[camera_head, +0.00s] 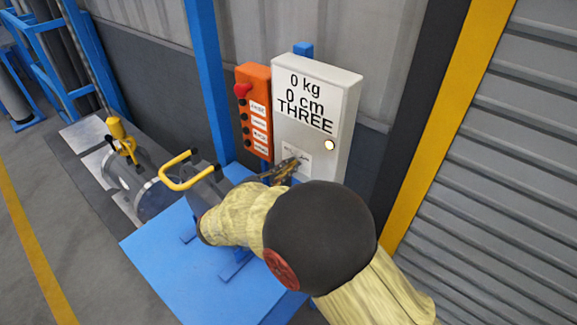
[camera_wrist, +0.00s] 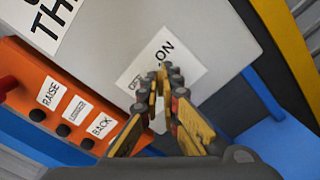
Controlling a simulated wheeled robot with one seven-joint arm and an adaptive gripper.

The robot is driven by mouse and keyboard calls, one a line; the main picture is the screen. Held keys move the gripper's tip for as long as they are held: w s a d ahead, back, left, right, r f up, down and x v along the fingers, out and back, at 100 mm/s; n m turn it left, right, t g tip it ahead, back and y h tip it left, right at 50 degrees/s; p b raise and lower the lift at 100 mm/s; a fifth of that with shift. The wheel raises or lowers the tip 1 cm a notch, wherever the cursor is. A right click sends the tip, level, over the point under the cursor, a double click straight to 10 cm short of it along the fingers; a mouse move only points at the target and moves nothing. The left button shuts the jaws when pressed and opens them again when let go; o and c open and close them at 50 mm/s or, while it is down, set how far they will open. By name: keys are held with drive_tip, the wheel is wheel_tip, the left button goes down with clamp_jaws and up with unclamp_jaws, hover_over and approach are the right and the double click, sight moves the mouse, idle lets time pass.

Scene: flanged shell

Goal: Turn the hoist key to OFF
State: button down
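The hoist control box (camera_head: 345,100) is light grey, with a readout of "0 kg, 0 cm, THREE". Its white switch label (camera_wrist: 187,60) reads ON at one end in the wrist view; the other end's word is partly covered. My gripper (camera_wrist: 163,82) is at this label, its fingers drawn close together at the tips. The hoist key is hidden at the fingertips, which seem to be closed around it; its exact angle cannot be read. In the head view my gripper (camera_head: 287,170) reaches the lower front of the box, beneath the readout.
An orange button panel (camera_head: 255,110) with a red knob hangs left of the box; its labels include RAISE and BACK in the wrist view. A round pale lamp (camera_head: 329,145) sits on the box. A blue platform (camera_head: 165,255) and a yellow handle (camera_head: 180,172) lie to the left.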

drive_tip(key=shift+r+n+p, duration=0.1)
drive_tip(key=shift+n+p, duration=0.2)
drive_tip(key=shift+p, duration=0.15)
drive_tip(key=n+p, duration=0.1)
drive_tip(key=p, duration=0.1)
drive_tip(key=n+p, duration=0.1)
drive_tip(key=shift+a+r+n+p, duration=0.1)
drive_tip(key=shift+r+n+p, duration=0.15)
drive_tip(key=shift+n+p, duration=0.15)
drive_tip(key=n+p, duration=0.5)
drive_tip(key=p, duration=0.1)
drive_tip(key=shift+w+a, duration=0.1)
drive_tip(key=shift+w, duration=0.05)
drive_tip(key=n+p, duration=0.4)
drive_tip(key=shift+w+a+n+p, duration=0.1)
drive_tip(key=shift+n+p, duration=0.25)
drive_tip(key=shift+n, duration=0.05)
drive_tip(key=shift+w+a+f+n+p, duration=0.1)
drive_tip(key=shift+f+n+p, duration=0.05)
drive_tip(key=shift+n+p, duration=0.9)
drive_tip(key=shift+f+n+p, duration=0.1)
drive_tip(key=shift+n+p, duration=0.6)
drive_tip(key=shift+n, duration=0.55)
drive_tip(key=c, duration=2)
unclamp_jaws()
drive_tip(key=shift+f, duration=0.1)
drive_tip(key=shift+c, duration=0.2)
